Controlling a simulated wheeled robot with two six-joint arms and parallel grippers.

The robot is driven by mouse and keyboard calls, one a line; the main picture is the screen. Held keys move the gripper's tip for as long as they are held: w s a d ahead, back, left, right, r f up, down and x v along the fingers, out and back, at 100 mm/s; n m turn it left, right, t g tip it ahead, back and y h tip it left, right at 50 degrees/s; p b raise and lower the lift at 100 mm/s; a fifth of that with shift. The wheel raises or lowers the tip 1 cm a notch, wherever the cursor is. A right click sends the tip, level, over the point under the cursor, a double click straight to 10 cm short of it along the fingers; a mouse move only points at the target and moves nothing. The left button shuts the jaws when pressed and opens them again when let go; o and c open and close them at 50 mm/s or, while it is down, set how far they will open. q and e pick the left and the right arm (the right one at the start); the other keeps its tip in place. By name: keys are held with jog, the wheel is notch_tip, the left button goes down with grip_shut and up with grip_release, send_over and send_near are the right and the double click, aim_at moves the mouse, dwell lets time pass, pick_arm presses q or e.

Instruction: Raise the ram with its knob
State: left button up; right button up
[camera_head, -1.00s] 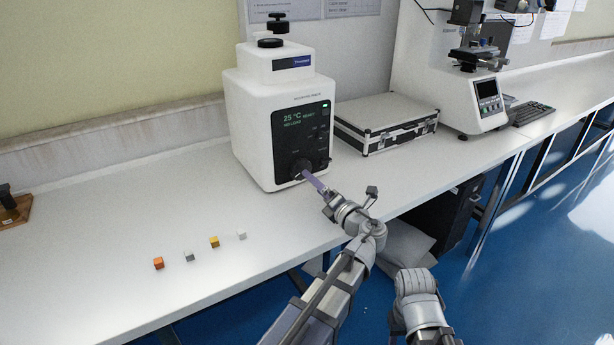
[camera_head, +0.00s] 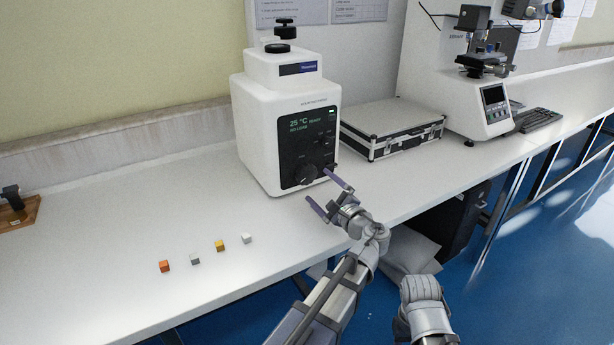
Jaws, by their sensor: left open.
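A white instrument (camera_head: 262,130) with a dark front panel (camera_head: 309,138) stands on the bench. Its screen reads about 25 °C, with smaller text too fine to read surely. A round black knob (camera_head: 306,173) sits low on the panel. A stacked black knob (camera_head: 279,47) tops the instrument. I cannot make out a separate ram. My left gripper (camera_head: 327,191) is open and empty, its two purple-grey fingers spread just in front of and right of the panel knob, apart from it. Part of my right arm shows at the bottom; its gripper is out of view.
Several small cubes, including an orange one (camera_head: 165,266) and a yellow one (camera_head: 220,246), lie on the bench front. A silver case (camera_head: 392,127) is right of the instrument. A wooden-based item (camera_head: 18,212) is far left.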

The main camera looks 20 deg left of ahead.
aim_at(307, 176)
pick_arm(q)
jog(key=shift+x, duration=3.9)
jog(key=shift+c, duration=0.2)
jog(key=c, duration=1.1)
jog(key=shift+m, duration=1.6)
jog(key=o, duration=1.1)
jog(key=shift+o, duration=0.2)
jog(key=shift+v, duration=3.95)
